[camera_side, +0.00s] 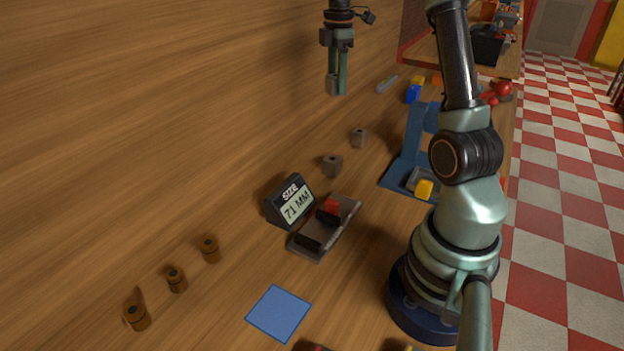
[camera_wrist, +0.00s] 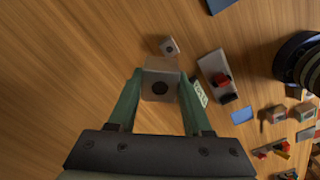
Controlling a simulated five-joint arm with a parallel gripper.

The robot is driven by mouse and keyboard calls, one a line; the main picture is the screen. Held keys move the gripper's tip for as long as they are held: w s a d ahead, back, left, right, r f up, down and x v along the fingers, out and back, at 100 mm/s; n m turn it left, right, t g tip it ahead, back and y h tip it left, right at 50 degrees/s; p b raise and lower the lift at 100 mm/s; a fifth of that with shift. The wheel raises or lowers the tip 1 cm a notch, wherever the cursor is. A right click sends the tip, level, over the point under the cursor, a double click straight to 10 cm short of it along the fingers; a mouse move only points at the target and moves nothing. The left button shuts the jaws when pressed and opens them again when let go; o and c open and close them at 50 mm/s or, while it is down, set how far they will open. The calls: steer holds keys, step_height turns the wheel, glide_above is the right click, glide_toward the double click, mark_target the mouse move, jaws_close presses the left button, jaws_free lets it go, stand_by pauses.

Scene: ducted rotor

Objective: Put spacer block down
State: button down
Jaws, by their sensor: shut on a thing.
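My gripper (camera_side: 339,84) is high above the wooden table, at the upper middle of the side view, pointing down. It is shut on a grey spacer block (camera_side: 332,85). In the wrist view the held spacer block (camera_wrist: 160,88) sits between the green fingers, with a dark round hole in its face. The block is clear of the table. Two similar grey blocks stand on the table, one farther back (camera_side: 359,138) and one nearer the display (camera_side: 332,166). One similar block (camera_wrist: 169,46) shows beyond the held one in the wrist view.
A display reading "SIZE 71 MM" (camera_side: 290,202) stands beside a grey fixture (camera_side: 322,243) with a red part. A blue square (camera_side: 278,313) lies in front. Brown knobbed pieces (camera_side: 176,280) stand at left. A blue stand (camera_side: 415,150) is at right.

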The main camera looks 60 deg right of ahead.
steer(key=s+d+f+m, duration=0.1)
steer(key=d+f, duration=0.1)
steer(key=d, duration=0.4)
step_height(320, 180, down, 20)
steer(key=shift+s+d+r, duration=0.1)
steer(key=shift+r, duration=0.15)
steer(key=shift+f, duration=0.15)
steer(key=shift+c, duration=1.7)
jaws_free()
